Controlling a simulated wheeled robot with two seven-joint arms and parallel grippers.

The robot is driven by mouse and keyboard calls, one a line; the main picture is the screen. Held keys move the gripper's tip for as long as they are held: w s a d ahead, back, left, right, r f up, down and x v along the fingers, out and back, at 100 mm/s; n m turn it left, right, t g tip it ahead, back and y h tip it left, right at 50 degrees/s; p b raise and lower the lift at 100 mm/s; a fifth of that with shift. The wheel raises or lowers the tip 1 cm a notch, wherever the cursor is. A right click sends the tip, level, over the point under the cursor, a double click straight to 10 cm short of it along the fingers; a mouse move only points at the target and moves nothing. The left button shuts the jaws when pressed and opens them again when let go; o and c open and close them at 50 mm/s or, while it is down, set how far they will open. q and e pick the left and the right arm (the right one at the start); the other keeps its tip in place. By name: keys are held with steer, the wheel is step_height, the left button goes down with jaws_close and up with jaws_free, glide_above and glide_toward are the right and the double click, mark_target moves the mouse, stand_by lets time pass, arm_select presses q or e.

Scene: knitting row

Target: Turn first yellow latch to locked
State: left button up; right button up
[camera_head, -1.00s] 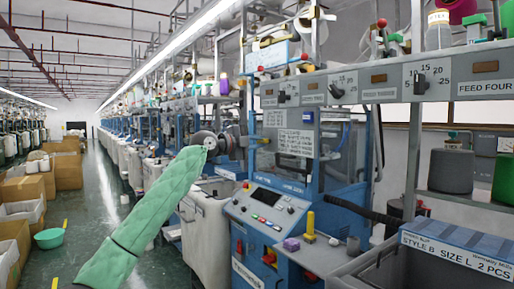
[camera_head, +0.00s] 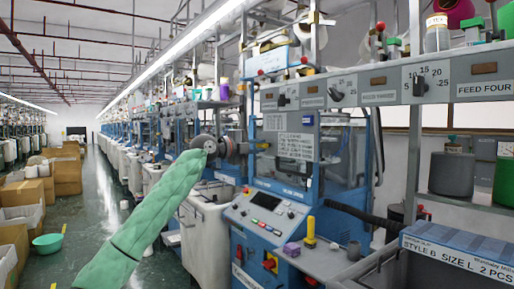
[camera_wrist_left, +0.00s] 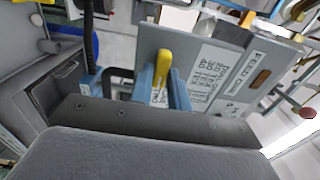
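A yellow latch (camera_wrist_left: 163,68) stands out in front of a grey panel in the left wrist view. In the head view a small yellow piece (camera_head: 263,146) shows at the tip of my left gripper (camera_head: 250,148), beside the machine's grey panel. In the left wrist view two blue fingers (camera_wrist_left: 161,90) stand on either side of the latch with a gap between them. My left gripper looks open, and I cannot tell whether a finger touches the latch. My green-sleeved left arm reaches in from the lower left. My right gripper is not in view.
A label sheet (camera_head: 297,146) is on the panel close to the gripper. Below is a blue control console (camera_head: 268,218) with a yellow upright piece (camera_head: 310,232) and a purple block (camera_head: 291,249). A grey crate (camera_head: 385,272) stands at right. The aisle (camera_head: 100,190) at left is open.

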arm_select(q)
steer(key=o, duration=0.3)
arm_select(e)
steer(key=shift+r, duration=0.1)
arm_select(q)
steer(key=shift+a, duration=0.1)
